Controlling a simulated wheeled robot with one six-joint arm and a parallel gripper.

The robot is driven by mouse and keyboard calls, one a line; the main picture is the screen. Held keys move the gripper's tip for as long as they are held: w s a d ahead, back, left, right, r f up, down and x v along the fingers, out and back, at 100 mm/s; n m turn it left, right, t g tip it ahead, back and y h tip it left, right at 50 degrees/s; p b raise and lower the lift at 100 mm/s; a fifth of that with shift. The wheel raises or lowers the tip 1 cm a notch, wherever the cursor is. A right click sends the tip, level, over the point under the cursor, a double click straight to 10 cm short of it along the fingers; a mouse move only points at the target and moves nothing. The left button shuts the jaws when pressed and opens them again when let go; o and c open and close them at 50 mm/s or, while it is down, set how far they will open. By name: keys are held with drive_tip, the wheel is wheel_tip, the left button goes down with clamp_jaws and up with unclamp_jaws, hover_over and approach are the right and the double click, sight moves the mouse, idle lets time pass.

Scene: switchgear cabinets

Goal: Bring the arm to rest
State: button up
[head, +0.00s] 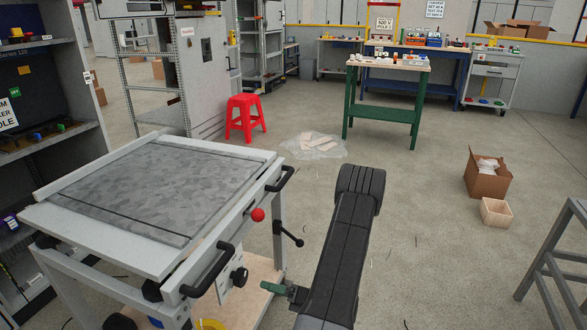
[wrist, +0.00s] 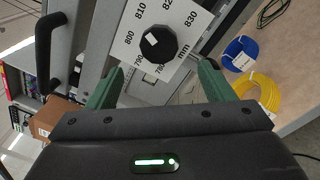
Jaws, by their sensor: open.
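My arm (head: 345,240) reaches down in the lower middle of the head view, beside a grey lift trolley (head: 150,190). My gripper (head: 270,288) points left toward the trolley's front side. In the wrist view its two green fingers (wrist: 160,85) stand apart with nothing between the tips. A black round knob on a white millimetre scale lies ahead of the fingers (wrist: 158,43). The knob also shows in the head view (head: 238,277). The fingers look clear of the knob, though the exact gap cannot be told.
The trolley has black handles (head: 210,270) and a red ball lever (head: 257,215) close to my arm. Blue (wrist: 242,52) and yellow (wrist: 255,92) coils lie on its lower shelf. A grey metal stand (head: 560,250) is at right. Floor between is mostly clear, with cartons (head: 487,178) farther back.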

sight(245, 280)
drive_tip(key=x, duration=0.8)
drive_tip(key=shift+w+a+b, duration=0.1)
drive_tip(key=shift+a+b, duration=0.15)
drive_tip(key=shift+b, duration=0.05)
drive_tip(key=r+p+v, duration=0.1)
drive_tip(key=v, duration=1.3)
drive_tip(key=x, duration=0.9)
drive_tip(key=f+b+x, duration=0.1)
drive_tip(key=x, duration=0.3)
drive_tip(key=shift+a, duration=0.3)
drive_tip(key=shift+w+a+f+n+b, duration=0.1)
drive_tip(key=shift+w+a+n+b, duration=0.05)
drive_tip(key=shift+a+n+b, duration=0.15)
drive_tip(key=n+b, duration=0.3)
drive_tip(key=n, duration=0.1)
drive_tip(key=shift+d+n, duration=0.15)
drive_tip(key=shift+n, duration=0.25)
drive_tip(key=n+b, duration=0.3)
drive_tip(key=n, duration=0.1)
drive_tip(key=shift+g, duration=0.4)
drive_tip(key=p+v, duration=0.1)
drive_tip(key=v, duration=0.7)
drive_tip(key=shift+d+r+n, duration=0.3)
drive_tip(key=shift+d+r, duration=0.05)
